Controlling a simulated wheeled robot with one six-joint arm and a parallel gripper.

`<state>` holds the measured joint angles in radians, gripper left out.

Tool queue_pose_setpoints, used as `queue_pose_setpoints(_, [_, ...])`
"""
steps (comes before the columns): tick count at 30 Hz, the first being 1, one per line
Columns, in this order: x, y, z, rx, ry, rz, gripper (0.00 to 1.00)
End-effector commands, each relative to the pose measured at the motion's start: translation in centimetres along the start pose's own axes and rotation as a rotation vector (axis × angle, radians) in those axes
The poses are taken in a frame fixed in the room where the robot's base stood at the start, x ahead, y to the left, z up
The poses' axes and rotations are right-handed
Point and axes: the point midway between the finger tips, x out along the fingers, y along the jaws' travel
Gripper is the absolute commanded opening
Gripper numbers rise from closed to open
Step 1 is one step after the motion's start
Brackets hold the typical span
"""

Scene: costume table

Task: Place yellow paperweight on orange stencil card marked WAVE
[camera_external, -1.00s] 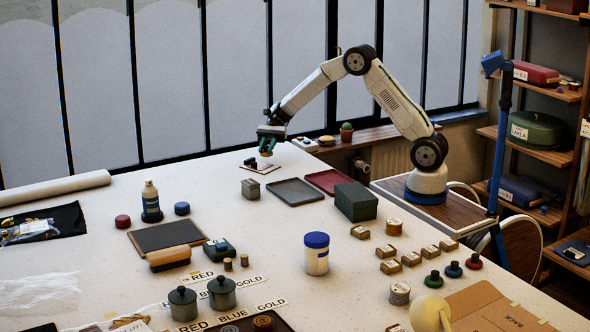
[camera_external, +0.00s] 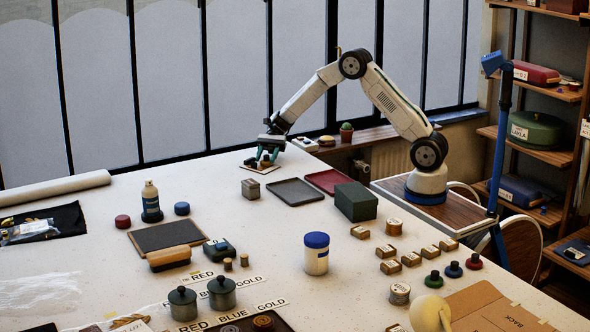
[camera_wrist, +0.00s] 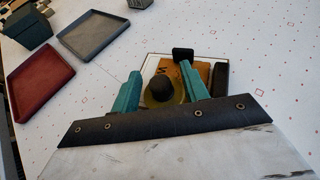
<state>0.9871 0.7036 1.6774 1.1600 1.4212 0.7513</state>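The yellow paperweight (camera_wrist: 180,94), a round disc with a dark knob, is between the teal fingers of my gripper (camera_wrist: 162,80) in the wrist view. The fingers appear to touch its rim on both sides. The orange stencil card (camera_wrist: 201,70) lies beneath and beyond it on a white board; its lettering is partly hidden, so I cannot read the full word. The paperweight overlaps the card in this view; whether it rests on it I cannot tell. In the external view my gripper (camera_external: 265,161) is low over the board, and the paperweight is not clearly visible.
Dark blocks (camera_wrist: 221,76) sit on the white board (camera_wrist: 151,62) around the card. A grey tray (camera_external: 296,191), a red tray (camera_external: 328,181) and a small metal box (camera_external: 251,189) are nearby. The table's back edge is close behind.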

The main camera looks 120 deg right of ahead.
Motion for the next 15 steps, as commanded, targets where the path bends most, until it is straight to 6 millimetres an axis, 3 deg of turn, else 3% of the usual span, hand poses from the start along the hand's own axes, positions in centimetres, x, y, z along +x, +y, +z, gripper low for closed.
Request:
queue_pose_setpoints(5, [-0.6,0.0,0.3,0.0,0.0,-0.002,0.45])
queue_pose_setpoints(15, [-7.5,-0.1,0.2,0.0,0.0,-0.004,0.45])
